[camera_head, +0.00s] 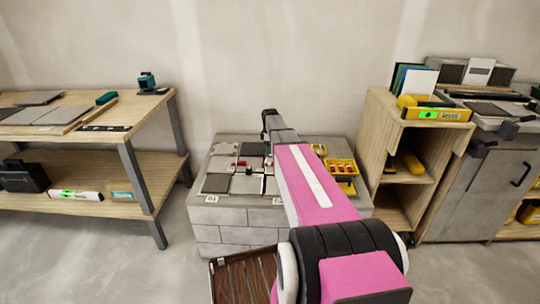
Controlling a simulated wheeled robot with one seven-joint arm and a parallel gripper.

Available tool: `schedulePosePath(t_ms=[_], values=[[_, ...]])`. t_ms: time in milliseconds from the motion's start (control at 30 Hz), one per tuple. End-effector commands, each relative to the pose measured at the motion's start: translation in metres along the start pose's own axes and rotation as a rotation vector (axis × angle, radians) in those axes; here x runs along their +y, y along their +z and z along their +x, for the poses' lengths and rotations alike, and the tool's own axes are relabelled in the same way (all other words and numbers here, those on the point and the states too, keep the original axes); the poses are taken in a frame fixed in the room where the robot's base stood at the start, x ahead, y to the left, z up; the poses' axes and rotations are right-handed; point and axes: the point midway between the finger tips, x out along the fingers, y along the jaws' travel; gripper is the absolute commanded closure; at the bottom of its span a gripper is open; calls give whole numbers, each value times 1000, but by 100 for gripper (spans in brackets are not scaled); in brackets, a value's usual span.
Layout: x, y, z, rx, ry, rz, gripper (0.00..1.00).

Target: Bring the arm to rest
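My arm reaches from the lower right, with its pink link over the block-built stand (235,215) in the middle. The dark far end of my arm, with my gripper (267,132), is above the back part of the stand's top. The fingers are too small and dark to tell whether they are open or shut, or whether they hold anything. Grey and dark tiles (216,183) lie on the stand's top with small red and white pieces among them. My arm hides part of the top.
A yellow bin (342,167) sits at the stand's right. A wooden workbench (150,108) with tiles and tools stands left. At right are a wooden shelf unit (378,118) holding a yellow level (436,114) and a grey cabinet (470,195). A brown slatted piece (238,280) is in front.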

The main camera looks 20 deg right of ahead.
Motion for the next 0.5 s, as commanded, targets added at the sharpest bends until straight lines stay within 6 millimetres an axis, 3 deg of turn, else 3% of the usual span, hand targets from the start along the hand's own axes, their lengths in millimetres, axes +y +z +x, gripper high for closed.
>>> schedulePosePath(t_ms=[167,267,367,500], values=[[-3,0,-12,0,0,6,48],[-22,-3,-10,0,-1,53,48],[-58,-7,-4,0,-2,160,48],[-129,-15,6,0,-1,387,48]])
